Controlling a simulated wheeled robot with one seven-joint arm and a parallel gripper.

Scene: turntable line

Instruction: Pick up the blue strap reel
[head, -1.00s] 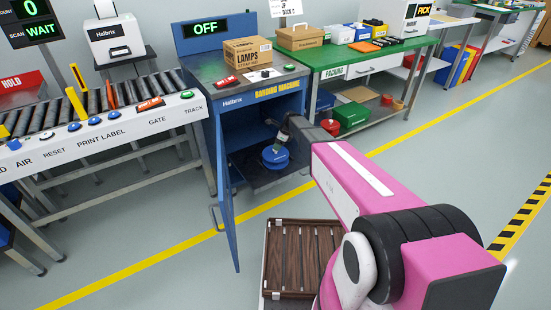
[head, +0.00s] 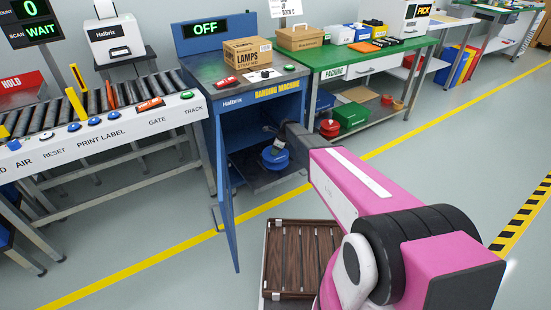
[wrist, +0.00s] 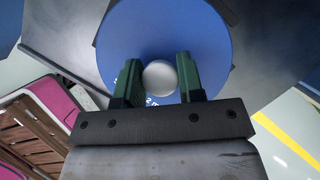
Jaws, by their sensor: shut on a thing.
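The blue strap reel (head: 276,161) is a round blue disc in the open lower bay of the blue banding machine (head: 222,98), at its dark shelf (head: 262,181). In the wrist view the reel's broad blue face (wrist: 207,30) fills the top middle, with a pale round knob (wrist: 160,78) at its centre. My gripper (wrist: 161,62) has its two green fingers on either side of this knob, shut on the reel. In the head view my gripper (head: 272,149) is small and partly hidden by my arm. I cannot tell whether the reel is clear of the shelf.
The machine's blue door (head: 228,205) stands open to the left of the bay. A brown slatted tray (head: 302,262) is in front, below my arm. A roller conveyor (head: 100,108) lies left; a green packing bench (head: 372,62) stands right. Floor between is free.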

